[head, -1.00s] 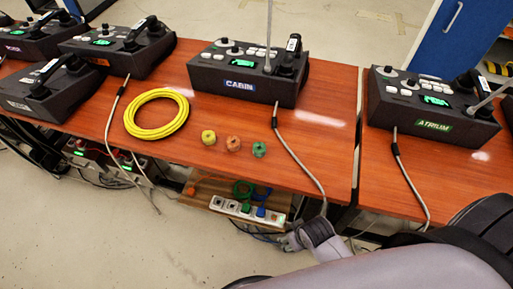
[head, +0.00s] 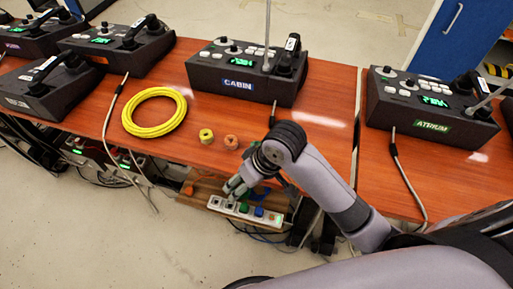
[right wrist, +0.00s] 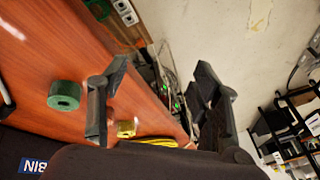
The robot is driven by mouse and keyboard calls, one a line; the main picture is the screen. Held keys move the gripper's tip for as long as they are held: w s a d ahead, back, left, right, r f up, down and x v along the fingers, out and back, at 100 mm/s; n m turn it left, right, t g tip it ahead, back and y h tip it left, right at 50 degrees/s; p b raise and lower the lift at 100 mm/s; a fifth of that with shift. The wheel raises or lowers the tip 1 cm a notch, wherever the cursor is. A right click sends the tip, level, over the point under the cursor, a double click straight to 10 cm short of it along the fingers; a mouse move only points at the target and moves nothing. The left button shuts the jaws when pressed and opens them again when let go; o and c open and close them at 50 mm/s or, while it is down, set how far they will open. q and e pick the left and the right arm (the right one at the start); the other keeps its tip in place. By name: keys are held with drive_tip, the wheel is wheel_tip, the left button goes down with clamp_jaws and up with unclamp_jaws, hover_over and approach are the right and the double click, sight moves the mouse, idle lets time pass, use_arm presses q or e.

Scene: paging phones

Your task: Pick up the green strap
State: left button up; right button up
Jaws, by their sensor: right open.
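The green strap (right wrist: 64,95) is a small roll on the orange-brown table, at the left of the right wrist view. My right gripper (head: 233,186) is in front of the table's front edge in the head view. In the right wrist view its two dark fingers (right wrist: 160,95) are spread wide with nothing between them. The green strap lies outside the fingers, left of the left one, and is not touched. My left gripper is not in view.
An orange roll (head: 231,142) and a yellow roll (head: 206,135) lie beside a yellow cable coil (head: 154,112) on the table (head: 325,95). The CABIN phone (head: 238,80) stands behind them. A white power strip (head: 262,213) is below the table edge.

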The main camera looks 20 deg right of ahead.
drive_tip(key=w+d+r+m+g+h, duration=0.2)
drive_tip(key=w+d+r+h, duration=0.3)
drive_tip(key=w+r, duration=0.9)
drive_tip(key=shift+y, duration=0.6)
drive_tip(key=f, duration=0.3)
drive_tip(key=s+d+f, duration=0.1)
drive_tip(key=f, duration=0.2)
drive_tip(key=s+f, duration=0.1)
drive_tip(key=f, duration=0.3)
drive_tip(key=shift+d, duration=0.3)
drive_tip(key=shift+d+f, duration=0.2)
drive_tip(key=shift+f, duration=2.55)
drive_tip(key=shift+s, duration=0.1)
drive_tip(key=shift+c, duration=0.3)
drive_tip(key=c, duration=0.9)
drive_tip(key=shift+o, duration=0.2)
